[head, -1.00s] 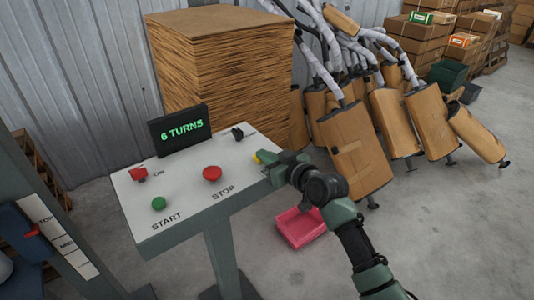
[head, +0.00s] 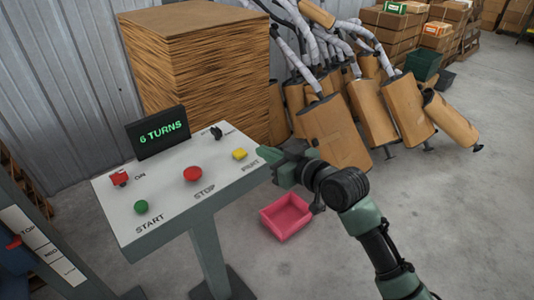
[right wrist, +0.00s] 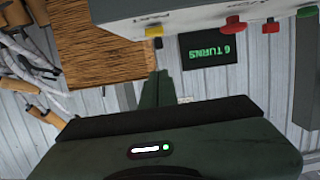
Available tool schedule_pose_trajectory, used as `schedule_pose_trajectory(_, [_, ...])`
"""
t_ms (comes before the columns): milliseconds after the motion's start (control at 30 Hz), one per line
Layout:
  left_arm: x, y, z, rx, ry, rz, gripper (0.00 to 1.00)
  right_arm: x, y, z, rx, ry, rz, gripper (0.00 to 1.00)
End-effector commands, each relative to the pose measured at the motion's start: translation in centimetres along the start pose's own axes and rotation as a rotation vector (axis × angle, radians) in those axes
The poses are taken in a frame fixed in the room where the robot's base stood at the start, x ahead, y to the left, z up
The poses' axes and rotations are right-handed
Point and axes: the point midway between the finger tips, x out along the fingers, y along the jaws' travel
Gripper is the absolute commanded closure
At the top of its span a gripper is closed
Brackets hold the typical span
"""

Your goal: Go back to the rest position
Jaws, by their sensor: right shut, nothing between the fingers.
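My right gripper (head: 268,155) is shut and empty, held in the air just off the right edge of the control panel (head: 128,222), apart from its buttons. In the right wrist view the shut fingers (right wrist: 159,78) point toward the wall, with the panel's edge and yellow button (right wrist: 154,31) close by. My left gripper is not in view.
A pink bin (head: 287,217) stands on the floor below my right arm. Wrapped mufflers (head: 335,130) lean in a heap behind it. A tall cardboard stack (head: 200,70) stands behind the panel. A grey post with labels (head: 40,235) is at the left. The floor at right is open.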

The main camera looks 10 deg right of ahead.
Motion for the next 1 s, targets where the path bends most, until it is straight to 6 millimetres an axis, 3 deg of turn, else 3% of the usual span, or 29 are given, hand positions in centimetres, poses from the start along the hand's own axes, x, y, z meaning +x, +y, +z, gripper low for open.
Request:
schedule_pose_trajectory(467, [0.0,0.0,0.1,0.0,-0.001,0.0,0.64,-0.2,0.0,-0.1,0.0,0.001,0.0,1.0])
schedule_pose_trajectory(567, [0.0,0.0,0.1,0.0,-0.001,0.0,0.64,0.1,0.4,0.9,0.011,-0.013,0.009,1.0])
schedule_pose_trajectory(667, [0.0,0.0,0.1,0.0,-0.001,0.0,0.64,0.8,1.5,4.4,0.045,-0.059,0.041,1.0])
schedule_pose_trajectory(767, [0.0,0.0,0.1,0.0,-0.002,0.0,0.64,1.5,3.2,10.6,0.099,-0.14,0.096,1.0])
schedule_pose_trajectory(867, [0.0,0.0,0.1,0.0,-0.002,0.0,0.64,1.5,4.5,18.2,0.152,-0.238,0.157,1.0])
schedule_pose_trajectory(1000, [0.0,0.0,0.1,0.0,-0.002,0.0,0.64,0.0,5.1,28.9,0.208,-0.376,0.23,1.0])
